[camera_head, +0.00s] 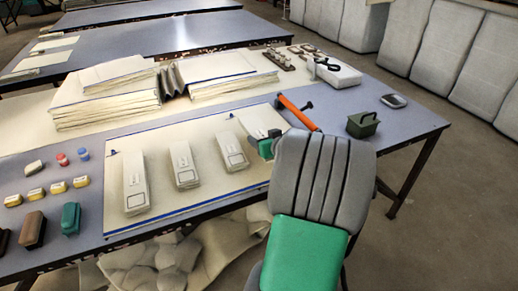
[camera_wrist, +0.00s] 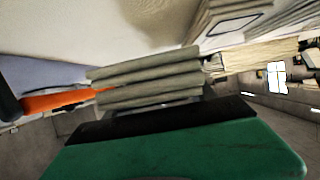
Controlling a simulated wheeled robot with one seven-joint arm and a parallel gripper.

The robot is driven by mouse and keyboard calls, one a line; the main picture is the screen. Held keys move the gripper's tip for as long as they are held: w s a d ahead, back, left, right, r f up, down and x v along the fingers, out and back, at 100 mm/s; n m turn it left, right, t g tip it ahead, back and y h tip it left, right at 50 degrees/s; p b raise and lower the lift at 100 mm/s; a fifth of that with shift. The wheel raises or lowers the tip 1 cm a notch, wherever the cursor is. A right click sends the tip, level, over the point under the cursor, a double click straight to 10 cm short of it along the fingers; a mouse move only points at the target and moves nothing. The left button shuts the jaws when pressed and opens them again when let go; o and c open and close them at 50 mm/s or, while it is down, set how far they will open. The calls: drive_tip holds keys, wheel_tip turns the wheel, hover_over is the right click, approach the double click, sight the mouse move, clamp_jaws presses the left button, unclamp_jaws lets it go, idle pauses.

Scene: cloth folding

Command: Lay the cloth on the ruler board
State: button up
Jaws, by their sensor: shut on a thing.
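The pale board with blue edges (camera_head: 105,205) lies flat near the front of the grey table. I take it for the ruler board. Several pale flat packets (camera_head: 183,165) lie across it in a row. My gripper (camera_head: 265,142), small and green with dark parts in the head view, is at the board's right end. It is shut on a pale grey folded cloth (camera_wrist: 148,82), which shows stacked layers in the wrist view just beyond a black strip and my green hand. The cloth's far end and the fingertips are hidden. I cannot tell whether the cloth touches the board.
An orange-handled tool (camera_head: 298,112) lies right of the board; it also shows in the wrist view (camera_wrist: 55,101). A green box (camera_head: 362,124) stands farther right. Thick pale stacks (camera_head: 105,92) stand behind. Small blocks (camera_head: 35,194) lie at the left.

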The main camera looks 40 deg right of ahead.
drive_tip(key=shift+w+d+f, duration=0.25)
drive_tip(key=shift+w+f, duration=0.2)
drive_tip(key=shift+f, duration=0.1)
drive_tip(key=shift+w+d+f, duration=0.25)
drive_tip(key=shift+w+f, duration=0.15)
drive_tip(key=shift+f, duration=0.1)
drive_tip(key=shift+w+d+f+b, duration=0.15)
drive_tip(key=shift+f+b, duration=0.25)
drive_tip(key=shift+f, duration=1.35)
drive_tip(key=shift+f, duration=0.2)
drive_tip(key=o, duration=1.5)
drive_tip(key=shift+r, duration=0.1)
